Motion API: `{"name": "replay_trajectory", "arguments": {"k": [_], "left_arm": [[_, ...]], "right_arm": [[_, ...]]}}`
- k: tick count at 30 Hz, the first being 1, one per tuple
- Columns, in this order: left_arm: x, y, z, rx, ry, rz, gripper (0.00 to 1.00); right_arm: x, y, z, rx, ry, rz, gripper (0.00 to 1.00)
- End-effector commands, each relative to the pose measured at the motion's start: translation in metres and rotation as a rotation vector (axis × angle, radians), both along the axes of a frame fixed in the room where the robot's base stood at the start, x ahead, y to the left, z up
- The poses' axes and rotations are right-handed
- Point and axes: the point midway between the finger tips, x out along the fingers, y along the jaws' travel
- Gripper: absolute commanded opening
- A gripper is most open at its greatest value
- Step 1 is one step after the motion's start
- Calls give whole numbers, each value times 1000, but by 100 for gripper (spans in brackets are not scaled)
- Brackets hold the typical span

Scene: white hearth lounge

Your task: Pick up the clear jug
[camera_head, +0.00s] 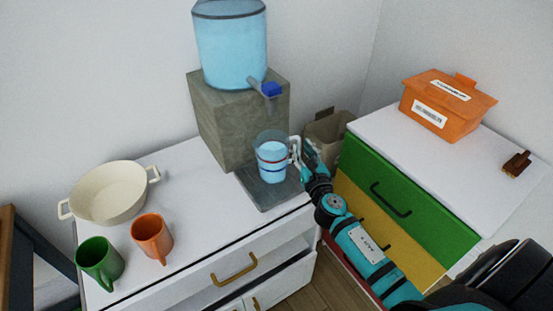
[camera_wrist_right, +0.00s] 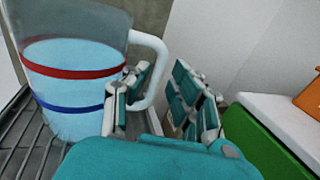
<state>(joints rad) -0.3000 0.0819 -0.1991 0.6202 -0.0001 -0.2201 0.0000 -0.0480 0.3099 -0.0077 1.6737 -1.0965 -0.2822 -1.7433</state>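The clear jug (camera_head: 271,162) stands upright on the dark drip tray (camera_head: 268,188) of the water dispenser, below the tap. It holds light-blue water and has a red band and a blue band. Its white handle points right, towards my right gripper (camera_head: 304,152). In the right wrist view the jug (camera_wrist_right: 72,75) fills the left side, and its handle (camera_wrist_right: 158,65) reaches between the fingers of my right gripper (camera_wrist_right: 160,98). One finger is by the gap between handle and jug, the other stands apart on the outer side. The gripper is open. My left gripper is out of view.
The dispenser's blue tank (camera_head: 231,45) sits on a stone block, with a blue tap (camera_head: 270,89). A cream pot (camera_head: 108,192), green mug (camera_head: 99,262) and orange mug (camera_head: 152,237) stand left on the white cabinet. An orange box (camera_head: 446,105) is on the drawer unit at right.

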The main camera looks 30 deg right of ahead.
Motion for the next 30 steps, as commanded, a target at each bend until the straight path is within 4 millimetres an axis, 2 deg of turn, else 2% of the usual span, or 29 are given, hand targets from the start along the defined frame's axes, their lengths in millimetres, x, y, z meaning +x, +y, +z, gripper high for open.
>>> {"name": "replay_trajectory", "arguments": {"k": [3, 7, 14, 20, 30], "left_arm": [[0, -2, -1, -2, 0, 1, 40], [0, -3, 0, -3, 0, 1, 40], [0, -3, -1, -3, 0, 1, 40], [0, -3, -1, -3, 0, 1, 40], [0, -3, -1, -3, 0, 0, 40]], "right_arm": [[19, -4, -1, 2, -3, -1, 24], [30, -7, -2, 2, -1, 0, 24], [31, -7, -2, 1, 0, 1, 24], [31, -7, -2, 1, 0, 1, 0], [31, -7, -3, 1, 0, 1, 0]]}}
